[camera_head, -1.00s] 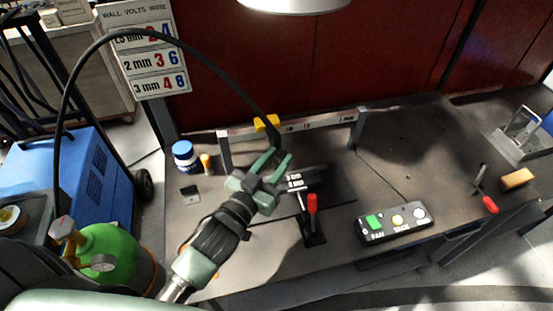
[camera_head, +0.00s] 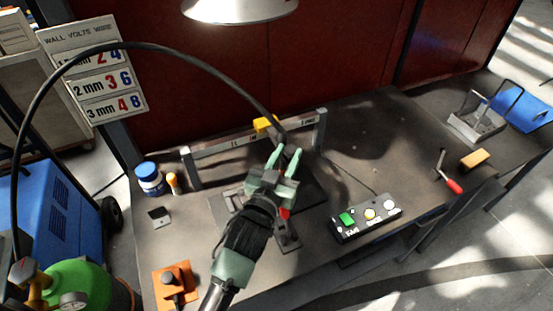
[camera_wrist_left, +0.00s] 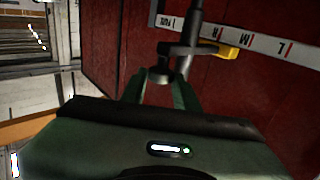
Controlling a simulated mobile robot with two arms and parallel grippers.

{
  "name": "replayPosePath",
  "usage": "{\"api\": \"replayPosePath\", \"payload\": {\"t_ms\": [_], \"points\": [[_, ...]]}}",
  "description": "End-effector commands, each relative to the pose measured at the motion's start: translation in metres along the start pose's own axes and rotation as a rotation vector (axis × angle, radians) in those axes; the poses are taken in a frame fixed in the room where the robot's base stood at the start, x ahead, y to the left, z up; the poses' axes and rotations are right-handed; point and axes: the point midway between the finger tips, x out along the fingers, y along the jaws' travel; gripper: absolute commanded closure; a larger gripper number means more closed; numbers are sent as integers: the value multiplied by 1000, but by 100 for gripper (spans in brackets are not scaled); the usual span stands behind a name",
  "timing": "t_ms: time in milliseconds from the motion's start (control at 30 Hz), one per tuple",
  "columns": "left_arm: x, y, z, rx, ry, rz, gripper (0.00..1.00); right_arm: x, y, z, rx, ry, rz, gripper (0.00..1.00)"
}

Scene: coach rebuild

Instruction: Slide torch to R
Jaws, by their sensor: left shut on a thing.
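The torch (camera_head: 280,137) is a dark body on the end of a black cable, at the rail (camera_head: 212,149). A yellow piece (camera_head: 262,124) sits beside it. My left gripper (camera_head: 284,154) is shut on the torch, just in front of the rail. In the left wrist view the torch (camera_wrist_left: 187,45) stands between the fingers and crosses the rail (camera_wrist_left: 283,49) between the PARK and R marks. The yellow piece (camera_wrist_left: 228,52) is just below R and M there. My right gripper is not in view.
A control box with buttons (camera_head: 365,219) lies right of my arm. A blue-white jar (camera_head: 149,180) and an orange block (camera_head: 176,284) are on the left. A red-handled tool (camera_head: 448,175) lies at the right. The bench's right part is mostly clear.

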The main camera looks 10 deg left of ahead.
Motion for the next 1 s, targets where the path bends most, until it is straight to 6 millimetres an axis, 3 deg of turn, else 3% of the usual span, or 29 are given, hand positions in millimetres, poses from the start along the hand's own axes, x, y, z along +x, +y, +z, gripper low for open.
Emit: {"api": "replayPosePath", "payload": {"t_ms": [167,200,233,633,1000], "points": [[0,-1,0,1,-1,-1,100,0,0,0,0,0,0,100],[0,-1,0,1,-1,-1,59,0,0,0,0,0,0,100],[0,-1,0,1,-1,-1,50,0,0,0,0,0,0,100],[-6,-1,2,1,-1,-1,49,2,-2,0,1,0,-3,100],[-64,-1,4,0,-2,-1,49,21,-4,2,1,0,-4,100]]}}
